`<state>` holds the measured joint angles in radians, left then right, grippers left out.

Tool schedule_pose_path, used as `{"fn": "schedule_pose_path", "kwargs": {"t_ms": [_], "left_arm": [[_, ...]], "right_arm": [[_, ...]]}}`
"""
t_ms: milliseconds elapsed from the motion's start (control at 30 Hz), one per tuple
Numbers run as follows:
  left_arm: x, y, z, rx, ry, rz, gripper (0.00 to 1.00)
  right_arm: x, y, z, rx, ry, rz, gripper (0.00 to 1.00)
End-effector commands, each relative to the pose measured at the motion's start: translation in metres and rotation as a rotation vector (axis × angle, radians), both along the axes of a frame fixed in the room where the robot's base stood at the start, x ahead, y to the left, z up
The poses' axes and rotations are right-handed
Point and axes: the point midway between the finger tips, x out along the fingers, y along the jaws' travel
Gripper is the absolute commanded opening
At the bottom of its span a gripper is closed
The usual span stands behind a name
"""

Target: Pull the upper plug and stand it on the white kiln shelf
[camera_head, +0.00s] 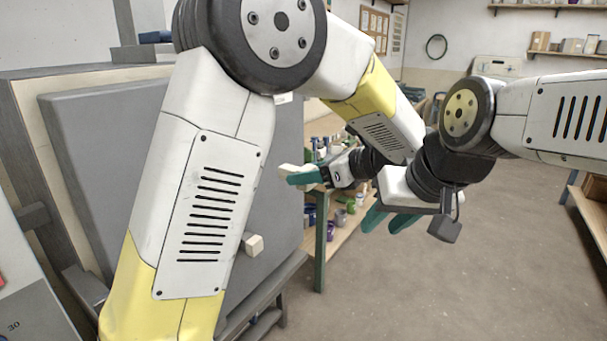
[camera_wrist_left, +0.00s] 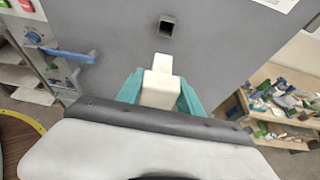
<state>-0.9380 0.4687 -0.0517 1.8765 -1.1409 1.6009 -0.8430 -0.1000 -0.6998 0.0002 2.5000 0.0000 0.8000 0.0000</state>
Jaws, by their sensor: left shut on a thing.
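My left gripper (camera_head: 304,175) is shut on the upper plug (camera_head: 285,171), a pale cream block that points toward the grey kiln door (camera_head: 95,150). In the left wrist view the plug (camera_wrist_left: 159,88) sits between the teal fingers (camera_wrist_left: 160,92), its narrower end pointing at the door. A dark, empty square hole (camera_wrist_left: 167,25) shows in the door beyond it, apart from the plug. A second cream plug (camera_head: 254,245) sticks out of the door lower down. My right gripper (camera_head: 389,218) is open and empty. I cannot make out the white kiln shelf.
A bench (camera_head: 345,235) with jars and pots stands behind my grippers. It also shows in the left wrist view (camera_wrist_left: 290,90). A grey panel with blue handles (camera_wrist_left: 68,54) is left of the door there. The floor (camera_head: 430,285) at right is clear.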

Motion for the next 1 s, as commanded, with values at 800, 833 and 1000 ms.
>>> {"fn": "schedule_pose_path", "kwargs": {"t_ms": [800,833,1000], "left_arm": [[-0.024,-0.037,0.000,0.001,0.001,-0.007,0.00],[-0.025,-0.038,-0.001,0.001,0.001,-0.008,0.00],[-0.031,-0.046,-0.001,0.002,0.004,-0.010,0.00]], "right_arm": [[0.000,0.000,0.000,0.000,-0.001,0.000,0.36],[0.000,0.000,0.000,0.000,-0.001,0.001,0.36],[0.000,0.001,0.000,-0.001,-0.002,0.004,0.36]]}}
